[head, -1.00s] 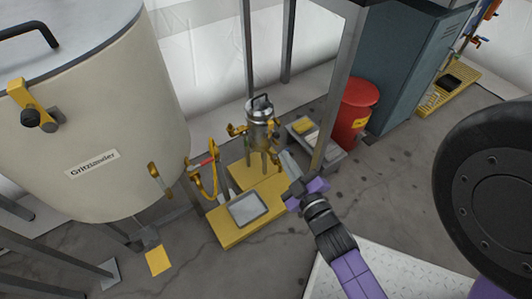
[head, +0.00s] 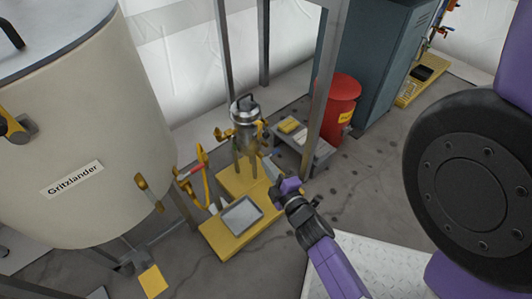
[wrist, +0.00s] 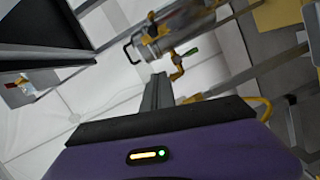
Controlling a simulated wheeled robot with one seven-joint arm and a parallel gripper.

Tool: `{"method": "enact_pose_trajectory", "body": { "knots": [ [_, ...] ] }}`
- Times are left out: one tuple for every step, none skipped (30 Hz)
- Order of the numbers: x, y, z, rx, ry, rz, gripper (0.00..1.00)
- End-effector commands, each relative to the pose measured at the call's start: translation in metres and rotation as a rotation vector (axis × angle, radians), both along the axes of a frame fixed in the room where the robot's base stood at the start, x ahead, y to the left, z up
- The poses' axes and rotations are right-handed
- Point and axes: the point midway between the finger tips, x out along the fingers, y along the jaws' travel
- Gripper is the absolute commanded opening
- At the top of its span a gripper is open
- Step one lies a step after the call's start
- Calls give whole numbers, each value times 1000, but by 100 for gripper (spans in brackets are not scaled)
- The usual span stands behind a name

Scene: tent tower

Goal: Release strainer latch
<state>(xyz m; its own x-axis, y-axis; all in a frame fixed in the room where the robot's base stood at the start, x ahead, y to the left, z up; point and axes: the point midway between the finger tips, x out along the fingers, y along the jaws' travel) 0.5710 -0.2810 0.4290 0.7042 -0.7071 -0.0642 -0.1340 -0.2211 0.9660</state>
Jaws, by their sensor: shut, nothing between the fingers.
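The strainer (head: 243,113) is a small metal canister with a dark handle on its lid, standing upright on legs above a yellow base. Brass-yellow fittings (head: 224,134) stick out at its sides. It also shows tilted in the wrist view (wrist: 168,36), with a brass lever with a green tip (wrist: 180,60) beside it. I cannot tell which fitting is the latch. My gripper (head: 268,167) is shut and empty, just right of and below the strainer in the head view, apart from the canister. Its fingers (wrist: 156,90) point toward the strainer in the wrist view.
A large cream tank (head: 75,120) stands at the left. A grey tray (head: 241,214) lies on the yellow base (head: 222,240). A metal post (head: 322,90), a low grey cart (head: 303,148) and a red bin (head: 337,105) stand right of the strainer.

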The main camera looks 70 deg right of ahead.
Motion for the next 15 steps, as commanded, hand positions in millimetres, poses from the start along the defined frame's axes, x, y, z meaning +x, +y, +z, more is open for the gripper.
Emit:
{"method": "enact_pose_trajectory", "body": {
  "knots": [
    [5, -5, 0, -3, -2, 2, 0],
    [8, -7, -1, -5, -2, 3, 0],
    [13, -12, -1, -5, -2, 3, 0],
    [17, -16, -1, -5, -3, 3, 0],
    [21, -20, -2, -5, -4, 3, 0],
    [26, -26, -2, -5, -4, 3, 0],
    [31, -29, -3, -4, -3, 3, 0],
    [35, -34, -3, -5, -4, 4, 0],
    [40, -40, -4, -4, -3, 3, 0],
    [45, -44, -4, -5, -4, 3, 0],
    [49, -48, -4, -4, -3, 4, 0],
    [55, -53, -4, -4, -3, 3, 0],
    [59, -58, -5, -4, -3, 3, 0],
    [63, -62, -5, -3, -4, 3, 0],
    [69, -67, -5, -3, -4, 3, 0]
  ]
}}
